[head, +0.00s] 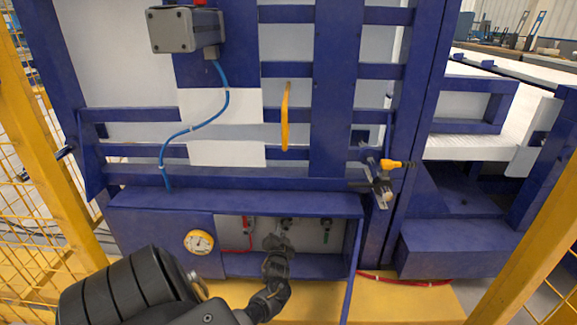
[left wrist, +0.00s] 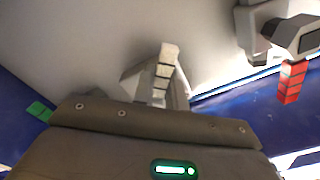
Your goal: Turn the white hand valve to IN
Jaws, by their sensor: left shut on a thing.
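The white hand valve (left wrist: 168,54) shows in the left wrist view as a pale handle with dark bands, rising just beyond the edge of my gripper body. My left gripper (head: 279,238) reaches into the open recess of the blue cabinet and is shut on this valve. In the head view, the gripper and wrist hide most of the valve, and its IN marking cannot be read. My right gripper is in neither view.
A red valve handle (head: 247,226) hangs left of my gripper and a green one (head: 326,237) right of it. The cabinet (head: 160,240) frames the recess closely, with a round gauge (head: 199,242) on its front. A yellow handle (head: 286,115) is above.

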